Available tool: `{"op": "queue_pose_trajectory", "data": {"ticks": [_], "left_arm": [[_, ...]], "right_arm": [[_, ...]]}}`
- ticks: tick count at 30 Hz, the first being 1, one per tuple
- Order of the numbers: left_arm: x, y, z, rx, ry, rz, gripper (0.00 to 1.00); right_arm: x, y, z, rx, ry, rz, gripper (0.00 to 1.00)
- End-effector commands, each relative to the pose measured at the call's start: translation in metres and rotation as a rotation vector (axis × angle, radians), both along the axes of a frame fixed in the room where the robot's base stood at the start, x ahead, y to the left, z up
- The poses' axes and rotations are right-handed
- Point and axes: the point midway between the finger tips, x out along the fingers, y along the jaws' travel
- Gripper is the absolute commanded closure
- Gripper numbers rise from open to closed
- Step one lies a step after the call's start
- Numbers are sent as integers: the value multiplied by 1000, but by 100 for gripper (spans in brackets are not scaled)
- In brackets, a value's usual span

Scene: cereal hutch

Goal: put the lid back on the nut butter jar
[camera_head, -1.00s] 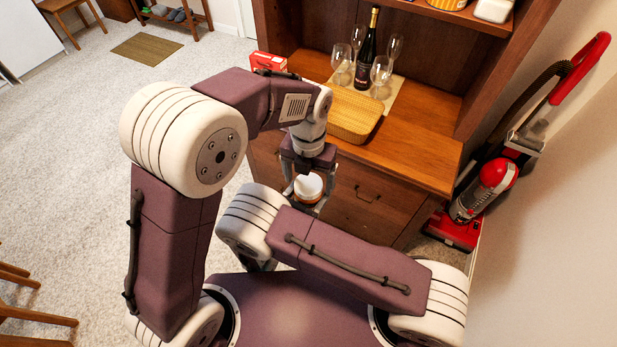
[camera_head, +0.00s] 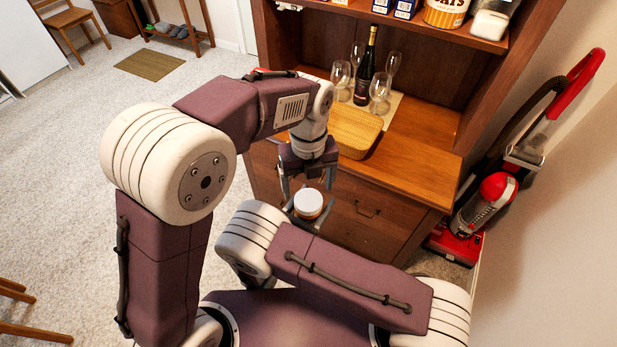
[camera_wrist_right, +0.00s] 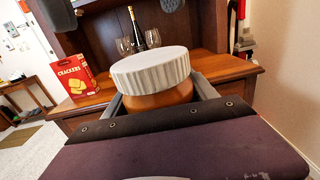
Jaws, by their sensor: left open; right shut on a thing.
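The nut butter jar (camera_head: 309,215) is orange-brown and stands upright in my right gripper (camera_head: 308,211), which is shut on its sides in front of the hutch. The white ribbed lid (camera_head: 308,202) sits on top of the jar and looks level. In the right wrist view the lid (camera_wrist_right: 152,68) covers the mouth of the jar (camera_wrist_right: 158,103); the threads are hidden. My left gripper (camera_head: 307,186) is open and empty, pointing down just above the lid, its fingers spread to either side and apart from it.
A wicker tray (camera_head: 355,130) lies on the hutch counter, with wine glasses (camera_head: 380,88) and a dark bottle (camera_head: 365,72) behind it. A red cracker box (camera_wrist_right: 80,82) stands at the counter's left. The counter's right part (camera_head: 425,150) is clear. A red vacuum (camera_head: 490,205) stands at right.

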Motion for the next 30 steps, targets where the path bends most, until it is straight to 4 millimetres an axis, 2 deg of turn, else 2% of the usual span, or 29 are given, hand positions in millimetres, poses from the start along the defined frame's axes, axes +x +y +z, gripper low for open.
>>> {"op": "queue_pose_trajectory", "data": {"ticks": [3, 21, 28, 29, 30], "left_arm": [[-1, 1, 1, 8, 1, 381, 19], [-3, 2, 11, 49, -20, 2407, 19], [-2, 1, 17, 52, -32, 3130, 19], [-2, 1, 18, -51, 32, -3076, 19], [-2, 1, 19, -48, 31, -2987, 19]], "right_arm": [[0, 0, 1, -1, -2, 0, 100], [0, 0, 1, 0, -2, 0, 100], [0, 0, 1, 0, -2, 0, 100], [0, 0, 1, 0, -2, 0, 100], [0, 0, 1, 0, -2, 0, 100]]}}
